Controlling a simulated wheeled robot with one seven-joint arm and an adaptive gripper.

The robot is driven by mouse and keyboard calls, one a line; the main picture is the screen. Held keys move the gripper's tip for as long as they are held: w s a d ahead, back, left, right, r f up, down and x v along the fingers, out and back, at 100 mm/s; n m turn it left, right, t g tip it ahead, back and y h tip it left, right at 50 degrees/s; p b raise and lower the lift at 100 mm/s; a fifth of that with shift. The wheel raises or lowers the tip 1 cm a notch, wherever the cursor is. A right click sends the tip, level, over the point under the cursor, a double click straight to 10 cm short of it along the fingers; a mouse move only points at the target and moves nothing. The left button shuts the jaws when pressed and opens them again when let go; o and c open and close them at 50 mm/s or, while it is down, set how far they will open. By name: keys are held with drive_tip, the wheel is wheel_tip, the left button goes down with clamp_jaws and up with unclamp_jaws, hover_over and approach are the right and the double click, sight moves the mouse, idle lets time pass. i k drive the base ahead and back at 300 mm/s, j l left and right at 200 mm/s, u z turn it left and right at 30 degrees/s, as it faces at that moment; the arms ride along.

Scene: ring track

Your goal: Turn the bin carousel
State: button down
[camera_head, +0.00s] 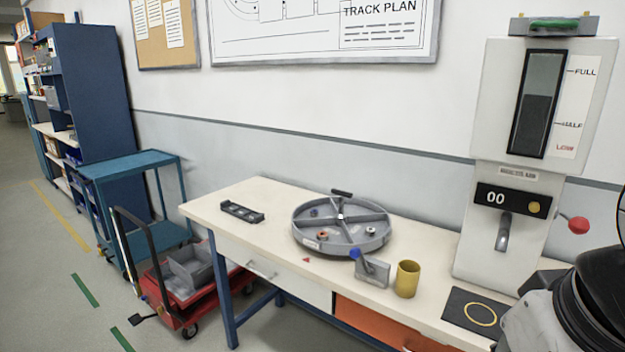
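The bin carousel (318,246) is a round grey tray on the white workbench, split into compartments by dividers that meet at a hub. A dark handle (342,192) stands up at its far rim. Small parts lie in some compartments, among them an orange-brown one (322,234) and a pale one (371,230). A small red triangle (306,260) is marked on the bench just in front of the carousel. A dark part of my own arm fills the lower right corner, apart from the carousel. My gripper's fingers are not in view.
A grey block with a blue-knobbed lever (371,270) and a yellow cup (407,279) stand right of the carousel. A tall white dispenser (508,240) and a black pad (458,312) are further right. A black rack (242,211) lies left. A red cart (178,301) stands on the floor.

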sight(346, 217)
drive_tip(key=i+j+z, duration=0.25)
drive_tip(key=i+j, duration=0.15)
drive_tip(key=i+j+z, duration=0.3)
drive_tip(key=j, duration=0.2)
